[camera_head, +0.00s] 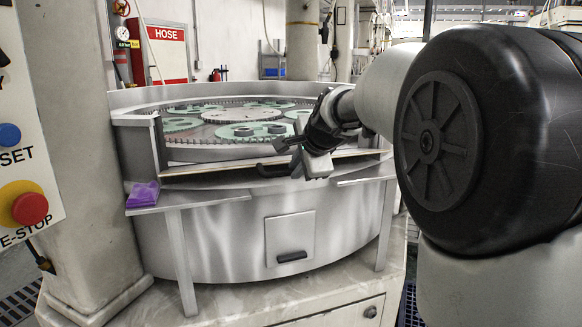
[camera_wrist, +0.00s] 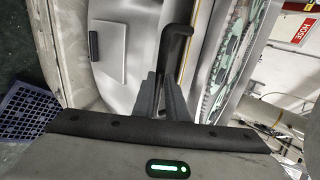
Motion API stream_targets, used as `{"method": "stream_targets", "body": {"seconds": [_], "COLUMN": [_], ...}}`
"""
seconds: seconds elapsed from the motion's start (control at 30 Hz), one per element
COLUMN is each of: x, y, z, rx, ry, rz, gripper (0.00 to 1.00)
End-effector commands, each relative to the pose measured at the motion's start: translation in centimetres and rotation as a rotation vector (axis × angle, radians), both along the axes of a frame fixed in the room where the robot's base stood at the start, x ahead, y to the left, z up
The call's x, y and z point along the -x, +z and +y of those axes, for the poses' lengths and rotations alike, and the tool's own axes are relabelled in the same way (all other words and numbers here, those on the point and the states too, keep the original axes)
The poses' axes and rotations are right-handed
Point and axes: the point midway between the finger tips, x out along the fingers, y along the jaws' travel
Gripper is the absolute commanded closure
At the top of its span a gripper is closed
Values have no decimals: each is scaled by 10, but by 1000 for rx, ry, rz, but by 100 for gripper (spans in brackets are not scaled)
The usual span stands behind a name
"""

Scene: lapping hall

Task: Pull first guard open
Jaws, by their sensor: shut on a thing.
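The first guard (camera_head: 215,168) shows as a thin, pale-edged panel along the front rim of the round lapping machine. Its black bar handle (camera_head: 271,166) sticks out at the front, near the middle. My gripper (camera_head: 303,166) reaches in from the right and is shut on the right part of the handle. In the wrist view the dark handle (camera_wrist: 178,42) runs up from between the fingers of my gripper (camera_wrist: 163,85). The fingers hide part of the handle. I cannot tell how far the guard stands open.
The machine's plate (camera_head: 225,117) carries green toothed carriers behind the guard. A purple block (camera_head: 142,194) lies on the left metal ledge (camera_head: 190,201). A small hatch (camera_head: 290,237) is below the handle. A control panel with a red emergency stop (camera_head: 30,208) stands at the left.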

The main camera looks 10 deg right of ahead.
Motion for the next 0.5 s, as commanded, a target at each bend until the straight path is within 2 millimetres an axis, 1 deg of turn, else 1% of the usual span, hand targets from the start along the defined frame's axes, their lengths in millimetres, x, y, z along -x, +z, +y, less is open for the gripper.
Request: {"method": "stream_targets", "body": {"seconds": [0.17, 0.2, 0.3, 0.5], "x": [-1, -1, -1, 0], "y": [3, 3, 3, 2], "z": [1, 1, 1, 0], "rx": [-2, -1, -1, -1], "ry": [0, -1, 0, 0], "rz": [-5, -6, -6, -5], "gripper": [100, 84, 69, 69]}}
